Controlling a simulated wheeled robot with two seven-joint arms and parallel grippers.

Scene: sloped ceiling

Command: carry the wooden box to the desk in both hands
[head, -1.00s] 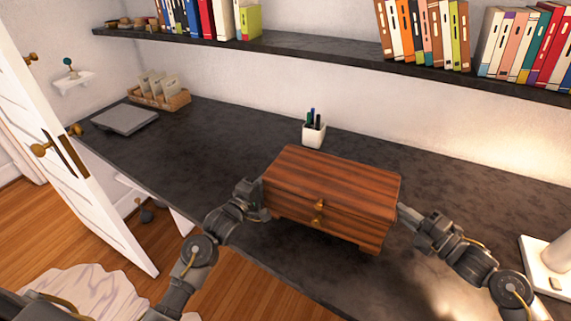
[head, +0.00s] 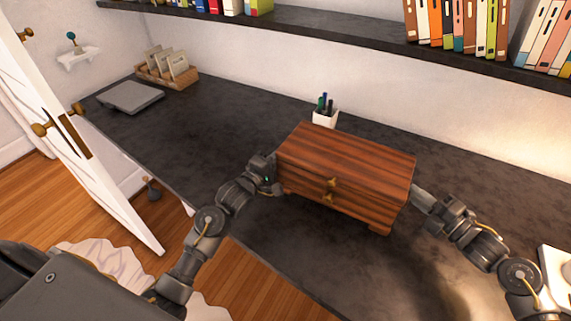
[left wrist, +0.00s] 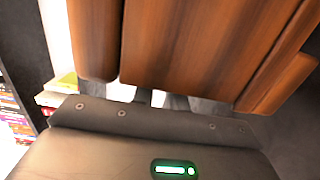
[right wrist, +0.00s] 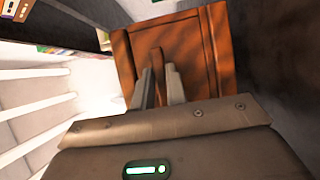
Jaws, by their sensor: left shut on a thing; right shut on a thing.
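The wooden box (head: 345,165) is reddish brown with dark stripes, a flat lid and small brass knobs on its front. It appears level, over the dark desk (head: 225,125); whether its feet touch the desk I cannot tell. My left gripper (head: 274,174) is shut on its left end, and the box fills the top of the left wrist view (left wrist: 190,45). My right gripper (head: 416,196) is shut on its right end. In the right wrist view the fingers (right wrist: 160,85) close on a handle piece of the box (right wrist: 193,45).
A white pen cup (head: 325,117) stands just behind the box. A grey laptop-like slab (head: 130,97) and a wooden file holder (head: 168,72) lie at the desk's far left. A bookshelf (head: 330,32) runs above. A white lamp base (head: 555,275) is at right. An open white door (head: 75,130) stands left.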

